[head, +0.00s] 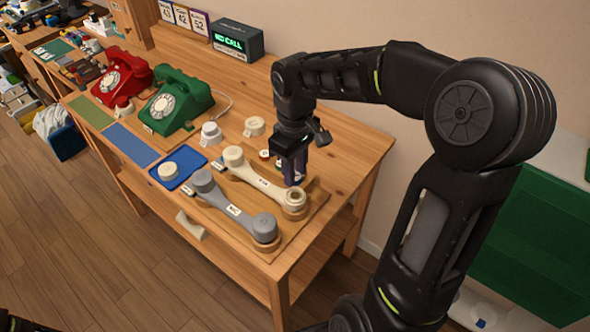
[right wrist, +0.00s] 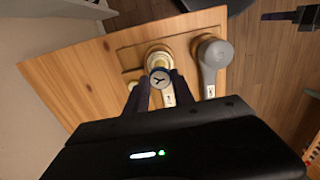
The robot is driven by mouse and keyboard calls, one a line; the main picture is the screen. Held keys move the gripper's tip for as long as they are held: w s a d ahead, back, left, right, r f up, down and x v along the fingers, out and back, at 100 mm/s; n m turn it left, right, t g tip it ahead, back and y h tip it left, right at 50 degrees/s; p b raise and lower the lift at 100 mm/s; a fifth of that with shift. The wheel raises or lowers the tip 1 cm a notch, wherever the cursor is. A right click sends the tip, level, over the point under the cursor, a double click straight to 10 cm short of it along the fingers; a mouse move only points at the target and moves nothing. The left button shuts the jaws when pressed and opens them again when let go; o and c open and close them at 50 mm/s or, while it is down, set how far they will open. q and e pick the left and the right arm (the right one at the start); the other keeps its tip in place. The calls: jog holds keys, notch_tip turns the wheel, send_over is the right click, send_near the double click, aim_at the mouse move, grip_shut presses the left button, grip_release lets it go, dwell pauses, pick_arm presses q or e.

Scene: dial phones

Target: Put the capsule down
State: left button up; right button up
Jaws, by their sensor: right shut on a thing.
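My right gripper (head: 295,178) is over the right part of the table, just behind the open end of the cream handset (head: 262,182). In the right wrist view my right gripper (right wrist: 160,88) is shut on a round capsule (right wrist: 160,77) with a dark Y-like mark on its face. There the capsule overlaps the end of the cream handset (right wrist: 168,97); I cannot tell whether they touch. In the head view the fingers hide the capsule. The grey handset (head: 232,208) lies beside the cream one on a wooden board (head: 288,236).
A blue tray (head: 187,180) holds a cream round part. Loose round caps (head: 255,126) lie behind the handsets. A green phone (head: 178,103) and a red phone (head: 122,78) stand further left. A display box (head: 238,40) stands at the back. The table's right back corner is clear.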

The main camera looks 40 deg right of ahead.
jog(key=shift+r, duration=0.15)
jog(key=w+a+f+m, duration=0.3)
jog(key=w+a, duration=0.7)
jog(key=a, duration=0.2)
jog(key=shift+w+a+f, duration=0.2)
jog(key=shift+f, duration=0.05)
jog(key=shift+r, duration=0.15)
